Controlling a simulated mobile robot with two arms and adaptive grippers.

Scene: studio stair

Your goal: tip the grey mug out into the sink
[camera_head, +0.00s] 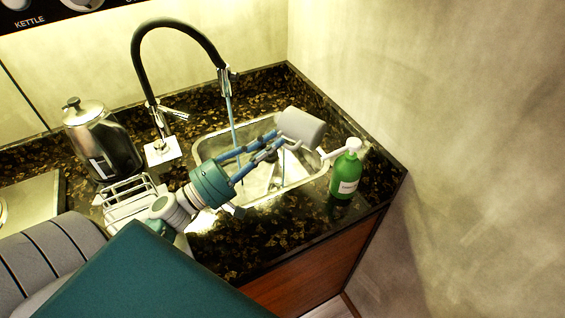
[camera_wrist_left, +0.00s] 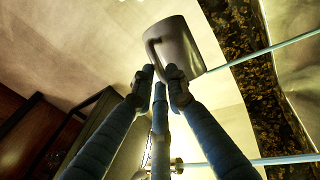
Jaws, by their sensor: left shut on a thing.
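The grey mug (camera_head: 303,127) is tilted in the air above the sink (camera_head: 207,150), near its right back part. My left gripper (camera_head: 278,141) reaches over the sink from the left and is shut on the mug at its handle side. In the left wrist view the mug (camera_wrist_left: 178,45) sits past the fingertips (camera_wrist_left: 159,76), with its handle between them. The mug's inside is hidden, so I cannot tell whether anything is in it. My right gripper is not in view.
A black tap (camera_head: 180,25) arches over the sink, with a thin bluish stream (camera_head: 231,120) below its spout. A green soap bottle (camera_head: 346,172) stands close to the right of the sink.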

